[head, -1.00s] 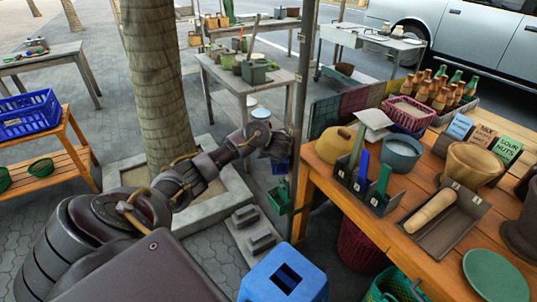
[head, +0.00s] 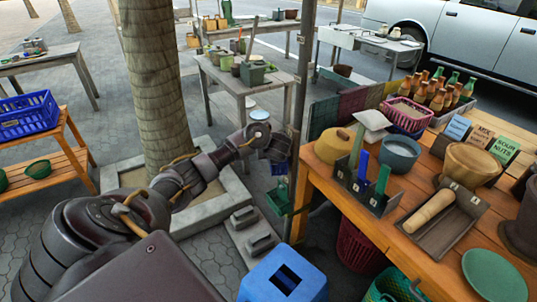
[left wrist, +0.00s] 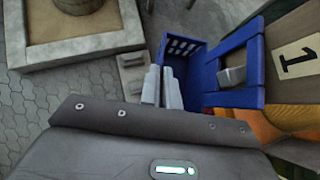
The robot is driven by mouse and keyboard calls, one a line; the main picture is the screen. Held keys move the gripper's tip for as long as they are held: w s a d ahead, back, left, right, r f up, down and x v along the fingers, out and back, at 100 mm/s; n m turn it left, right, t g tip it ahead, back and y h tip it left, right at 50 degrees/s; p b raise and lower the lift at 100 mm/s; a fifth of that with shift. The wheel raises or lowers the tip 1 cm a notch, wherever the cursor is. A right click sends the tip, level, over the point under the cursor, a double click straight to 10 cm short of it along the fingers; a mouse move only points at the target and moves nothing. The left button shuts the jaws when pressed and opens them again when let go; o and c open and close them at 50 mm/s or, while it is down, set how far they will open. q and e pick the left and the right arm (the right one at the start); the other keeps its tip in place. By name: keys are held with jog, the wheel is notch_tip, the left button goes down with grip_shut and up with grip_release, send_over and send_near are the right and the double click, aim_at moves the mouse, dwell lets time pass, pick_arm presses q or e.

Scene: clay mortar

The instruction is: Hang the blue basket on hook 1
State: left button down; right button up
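The blue basket (left wrist: 190,62) is in the left wrist view, just right of my left fingertips (left wrist: 162,84). The two pale fingers are close together, one on each side of the basket's near-left wall. The basket's square blue handle frame (left wrist: 256,70) is on the right, and a grey piece that looks like the hook (left wrist: 232,76) shows inside its opening. The number 1 label (left wrist: 298,58) is right of it. In the head view, the basket (head: 280,168) is mostly hidden behind my left gripper (head: 277,148) by the post. My right gripper is not in view.
A green basket (head: 277,197) hangs below on the dark post (head: 301,90). The wooden stall table (head: 340,190) with bowls and bottles stands to the right. A blue stool (head: 283,275) is in front. The tree trunk (head: 155,80) stands behind my left arm.

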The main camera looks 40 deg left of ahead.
pick_arm(q)
jog(key=shift+w+d+r, duration=0.15)
jog(key=shift+w+d, duration=0.15)
jog(key=shift+d, duration=0.15)
jog(key=c, duration=1.6)
grip_release()
jog(key=shift+w+d, duration=0.2)
jog(key=shift+w, duration=0.1)
jog(key=shift+o, duration=0.2)
jog(key=shift+s+a+f, duration=0.2)
jog(key=shift+a+f, duration=0.05)
jog(key=shift+a, duration=0.1)
jog(key=p+v, duration=0.8)
jog(key=v, duration=0.3)
jog(key=shift+p, duration=0.3)
jog(key=shift+f, duration=0.1)
